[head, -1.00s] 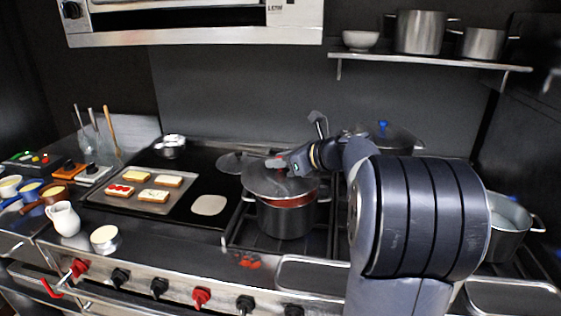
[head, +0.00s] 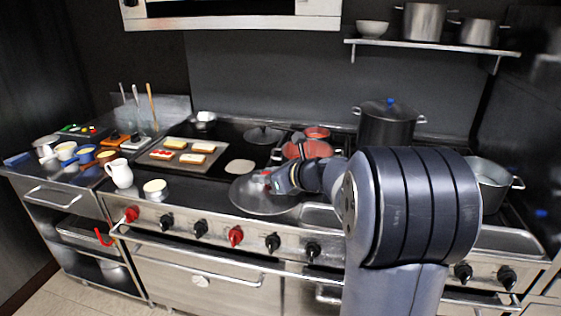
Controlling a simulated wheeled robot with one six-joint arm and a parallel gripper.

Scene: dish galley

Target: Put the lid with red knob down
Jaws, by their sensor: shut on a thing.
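The lid with red knob (head: 250,196) is a wide, shiny grey disc near the front edge of the range, in the middle of the head view. My gripper (head: 270,181) is shut on its red knob, reaching in from the right. The lid looks about level; whether it touches the surface below or hangs just above it I cannot tell.
A tray of topped bread slices (head: 160,157) lies on the griddle, with a pale round (head: 240,166) to its right. Another dark lid (head: 263,134) lies behind. A tall pot with a blue knob (head: 388,125) stands behind my arm. A white jug (head: 119,173) and small bowl (head: 155,188) stand at front left.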

